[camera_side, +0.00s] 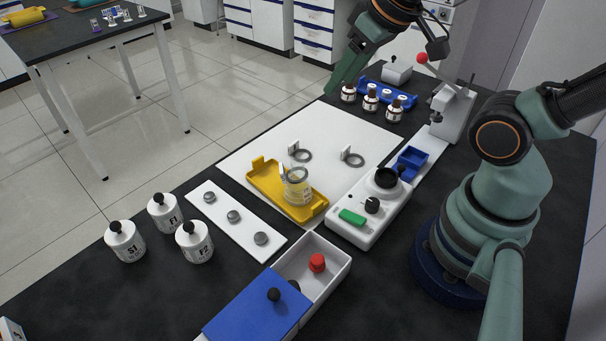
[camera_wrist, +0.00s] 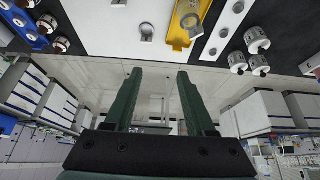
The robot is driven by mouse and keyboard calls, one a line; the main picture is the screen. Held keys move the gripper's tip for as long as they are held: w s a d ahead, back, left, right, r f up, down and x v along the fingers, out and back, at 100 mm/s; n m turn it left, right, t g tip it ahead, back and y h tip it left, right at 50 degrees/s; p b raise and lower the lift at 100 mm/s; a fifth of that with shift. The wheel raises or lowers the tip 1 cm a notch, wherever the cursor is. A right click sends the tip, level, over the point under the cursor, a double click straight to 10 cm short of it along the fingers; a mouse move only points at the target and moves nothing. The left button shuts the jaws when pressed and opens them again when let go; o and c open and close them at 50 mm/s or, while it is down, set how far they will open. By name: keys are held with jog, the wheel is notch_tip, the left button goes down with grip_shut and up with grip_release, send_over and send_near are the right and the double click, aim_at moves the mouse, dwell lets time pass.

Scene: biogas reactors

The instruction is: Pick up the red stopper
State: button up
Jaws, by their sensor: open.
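The red stopper (camera_side: 317,262) stands in the open part of a white box (camera_side: 338,278) at the front of the table, in the side view. A blue lid (camera_side: 255,310) with a black knob covers the rest of that box. A dark round thing beside the lid's edge is partly hidden. My gripper (camera_side: 331,92) is raised at the back of the table, far from the red stopper. In the wrist view my gripper (camera_wrist: 160,74) has its two green fingers apart with nothing between them. The red stopper is not visible in the wrist view.
A yellow tray (camera_side: 262,180) with a glass beaker (camera_side: 298,187) sits on a white board. A white device (camera_side: 368,212) with a green button stands to its right. White jars (camera_side: 194,242) stand at left. Brown bottles (camera_side: 371,98) and a red-knobbed device (camera_side: 454,112) are at the back.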

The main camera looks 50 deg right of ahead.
dwell(0.4)
jog(key=shift+o, duration=1.3)
